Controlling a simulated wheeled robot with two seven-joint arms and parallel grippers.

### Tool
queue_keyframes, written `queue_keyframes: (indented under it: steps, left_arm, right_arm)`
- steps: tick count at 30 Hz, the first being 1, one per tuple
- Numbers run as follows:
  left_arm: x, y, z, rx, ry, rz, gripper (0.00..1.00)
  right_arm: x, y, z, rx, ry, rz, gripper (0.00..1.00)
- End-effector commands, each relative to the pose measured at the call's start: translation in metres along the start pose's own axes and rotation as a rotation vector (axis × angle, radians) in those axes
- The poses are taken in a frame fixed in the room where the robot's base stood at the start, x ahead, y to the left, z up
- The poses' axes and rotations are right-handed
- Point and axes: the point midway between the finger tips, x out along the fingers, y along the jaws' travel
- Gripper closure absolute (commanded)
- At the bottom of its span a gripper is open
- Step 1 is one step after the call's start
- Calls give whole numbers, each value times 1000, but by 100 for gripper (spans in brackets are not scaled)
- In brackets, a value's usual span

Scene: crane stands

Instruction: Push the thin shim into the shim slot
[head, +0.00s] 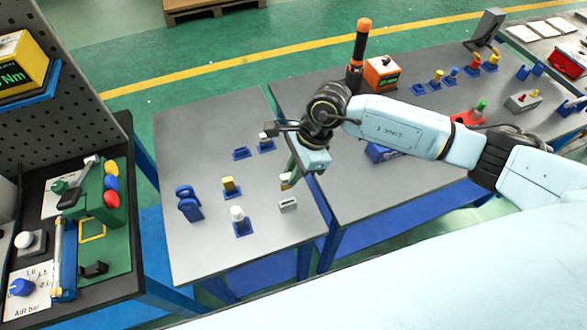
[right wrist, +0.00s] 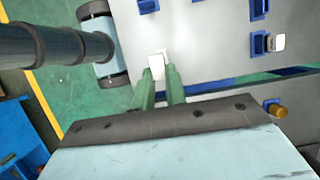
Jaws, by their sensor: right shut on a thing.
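My right gripper (head: 289,178) points down over the near right part of the small grey table, its green fingers shut on a small pale piece, which looks like the thin shim (head: 285,181). In the right wrist view the pale shim (right wrist: 156,66) shows between and beyond the green fingertips (right wrist: 159,77). A small light grey block with a dark slit (head: 288,205), which looks like the shim slot, lies on the table just in front of the gripper. The shim appears apart from it in the head view. My left gripper is not in view.
On the same table stand a yellow-topped peg (head: 229,184), a white-topped peg (head: 238,213), a blue stand (head: 188,204) and an empty-looking blue holder (head: 241,153). A second grey table (head: 345,205) stands to the right. A green panel fixture (head: 112,240) is at the left.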

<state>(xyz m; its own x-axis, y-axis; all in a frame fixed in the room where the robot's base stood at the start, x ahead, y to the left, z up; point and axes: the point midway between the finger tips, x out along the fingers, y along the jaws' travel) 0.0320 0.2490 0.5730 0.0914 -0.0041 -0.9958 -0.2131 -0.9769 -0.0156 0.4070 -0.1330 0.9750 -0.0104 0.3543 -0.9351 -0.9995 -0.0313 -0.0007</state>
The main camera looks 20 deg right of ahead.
Motion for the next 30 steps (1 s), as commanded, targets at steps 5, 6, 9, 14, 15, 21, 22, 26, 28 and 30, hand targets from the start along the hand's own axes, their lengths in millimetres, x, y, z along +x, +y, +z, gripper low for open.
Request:
queue_keyframes:
  steps: [5,6,9,14,15,21,22,26,28,30]
  left_arm:
    - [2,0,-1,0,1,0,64]
    - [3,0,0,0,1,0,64]
    - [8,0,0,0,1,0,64]
    - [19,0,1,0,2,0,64]
    - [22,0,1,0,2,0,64]
    - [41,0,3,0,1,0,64]
    - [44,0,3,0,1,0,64]
    - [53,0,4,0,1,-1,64]
    - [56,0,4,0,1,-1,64]
    - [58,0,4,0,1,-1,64]
  right_arm:
    - [0,0,0,-2,-1,0,100]
    - [0,0,0,-2,-1,0,100]
    - [2,0,-1,-2,-4,0,100]
    - [14,0,-5,-1,-3,1,100]
    - [17,0,-7,-1,-3,1,100]
    - [36,0,-14,-1,-4,1,100]
    - [39,0,-15,-1,-4,1,100]
    - [49,0,-19,-1,-4,0,100]
    - [52,0,-20,-2,-4,0,100]
    - [54,0,-20,-2,-4,0,100]
